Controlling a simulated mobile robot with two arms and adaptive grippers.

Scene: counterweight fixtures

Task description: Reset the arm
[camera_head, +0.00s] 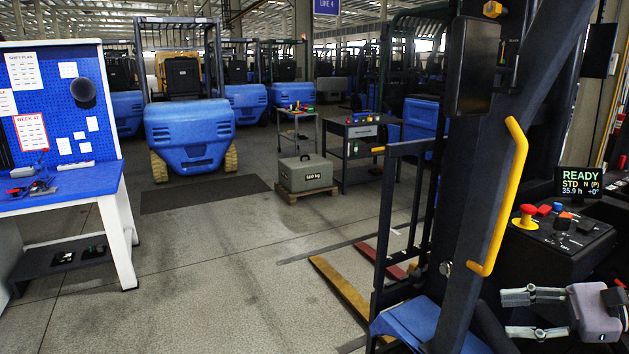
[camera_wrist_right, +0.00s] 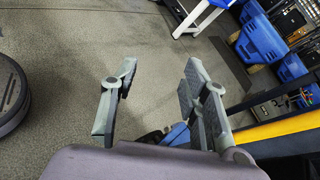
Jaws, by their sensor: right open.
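My right gripper (camera_head: 508,315) is at the lower right of the head view, pointing left, with its two grey fingers wide apart and nothing between them. It sits below the control console (camera_head: 560,240) and right of the dark mast. In the right wrist view the open, empty gripper (camera_wrist_right: 158,85) is above the grey floor, with blue and dark machine parts below its right finger. My left gripper and arm do not show in the head view.
A yellow grab handle (camera_head: 515,190) and a dark mast stand close to the right gripper. The console has a red button (camera_head: 525,215) and a display (camera_head: 579,182) reading READY. A blue workbench (camera_head: 70,190) is at left. Open floor (camera_head: 230,260) lies between.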

